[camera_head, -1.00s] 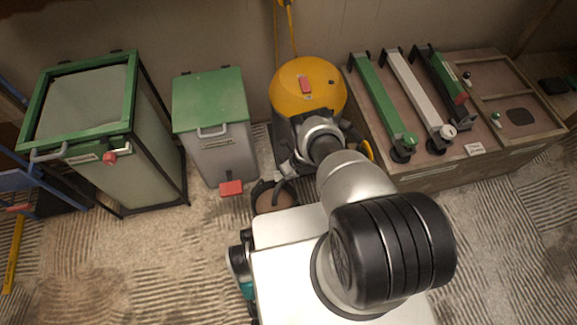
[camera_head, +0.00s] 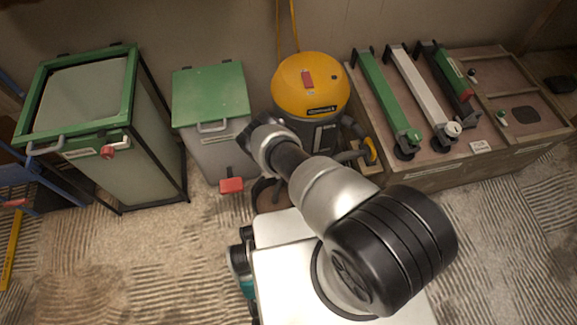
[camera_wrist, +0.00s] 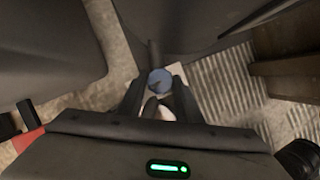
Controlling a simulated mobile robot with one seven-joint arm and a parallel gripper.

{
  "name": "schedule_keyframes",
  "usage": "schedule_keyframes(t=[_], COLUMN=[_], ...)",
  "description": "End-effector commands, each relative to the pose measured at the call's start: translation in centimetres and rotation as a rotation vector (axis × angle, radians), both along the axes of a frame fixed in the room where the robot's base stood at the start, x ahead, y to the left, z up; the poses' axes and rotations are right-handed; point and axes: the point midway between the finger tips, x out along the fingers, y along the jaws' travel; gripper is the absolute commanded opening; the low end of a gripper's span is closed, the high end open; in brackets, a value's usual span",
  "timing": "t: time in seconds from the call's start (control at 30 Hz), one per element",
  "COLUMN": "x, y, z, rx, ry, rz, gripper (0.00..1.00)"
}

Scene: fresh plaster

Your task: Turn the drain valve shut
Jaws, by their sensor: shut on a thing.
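The drain valve seems to be the small round blue knob (camera_wrist: 160,80) at the end of a short dark stem, low on a dark body in the wrist view. My gripper (camera_wrist: 158,88) has one dark finger on each side of the knob and is shut on it. A small white piece shows between the fingers, just below the knob. In the head view the yellow-topped drum vacuum (camera_head: 312,88) stands against the wall, with my wrist in front of its lower left. My fingers and the knob are hidden there.
Left of the vacuum stands a grey bin with a green lid (camera_head: 210,92) and a red lever (camera_head: 231,185). Further left is a green-framed tank (camera_head: 85,95). A wooden bench (camera_head: 440,175) with several levers is at right. The ridged floor in front is mostly clear.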

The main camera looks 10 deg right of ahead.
Motion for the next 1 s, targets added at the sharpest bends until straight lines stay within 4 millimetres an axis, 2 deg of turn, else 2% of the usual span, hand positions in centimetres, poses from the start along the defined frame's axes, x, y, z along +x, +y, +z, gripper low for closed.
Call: schedule_keyframes(t=[0.43, 1.0], x=[0.12, 0.06], y=[0.22, 0.21], z=[-0.03, -0.07], rx=[0.002, 0.003], ry=[0.000, 0.001], rz=[-0.247, -0.294], gripper=[0.09, 0.09])
